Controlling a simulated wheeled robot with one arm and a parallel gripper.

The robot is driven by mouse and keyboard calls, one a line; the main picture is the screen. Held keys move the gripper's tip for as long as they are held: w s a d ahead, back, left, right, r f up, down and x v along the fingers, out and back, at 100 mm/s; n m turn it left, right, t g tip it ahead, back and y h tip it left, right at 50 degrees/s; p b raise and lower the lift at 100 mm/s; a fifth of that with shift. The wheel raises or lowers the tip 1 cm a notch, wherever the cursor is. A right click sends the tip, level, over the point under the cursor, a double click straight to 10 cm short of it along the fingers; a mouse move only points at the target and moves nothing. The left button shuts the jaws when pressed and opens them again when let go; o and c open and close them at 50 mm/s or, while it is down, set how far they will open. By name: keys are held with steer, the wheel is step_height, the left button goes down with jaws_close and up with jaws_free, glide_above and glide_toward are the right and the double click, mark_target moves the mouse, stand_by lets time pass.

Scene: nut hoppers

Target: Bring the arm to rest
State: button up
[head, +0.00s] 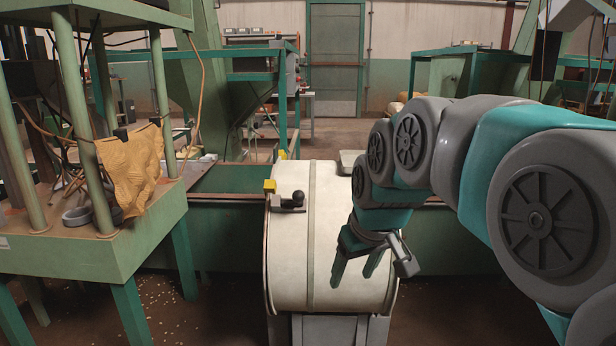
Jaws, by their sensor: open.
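My gripper (354,270) hangs at the end of my grey and teal arm (490,160), which reaches in from the right. Its two teal fingers point down and stand apart, with nothing seen between them. The gripper is in front of the right part of a cream rounded hopper cover (310,236). I cannot tell whether it touches the cover. A black knob handle (291,200) sits on the cover's left side, apart from the gripper.
A green machine stand (75,245) with posts and an orange-brown cloth (133,172) stands at the left. A green trough (224,180) runs behind the cover. Green benches stand farther back, before a door (335,60). Small bits lie on the brown floor.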

steer(key=s+d+f+m+g+p, duration=0.1)
steer(key=s+d+f+g, duration=0.1)
steer(key=s, duration=0.7)
steer(key=s+d+f+m+g+p, duration=0.1)
steer(key=s+f, duration=0.3)
steer(key=s, duration=0.6)
steer(key=s+d+f+m+g+h+p, duration=0.1)
steer(key=s+d+f+m+g+p, duration=0.1)
steer(key=s, duration=0.7)
steer(key=shift+s+d+f+g+p, duration=0.2)
steer(key=shift+d+f+g+p, duration=0.2)
steer(key=shift+d+f+p, duration=0.45)
steer(key=shift+w+d+r+b, duration=0.1)
steer(key=shift+d+r+b, duration=0.1)
steer(key=shift+b, duration=0.1)
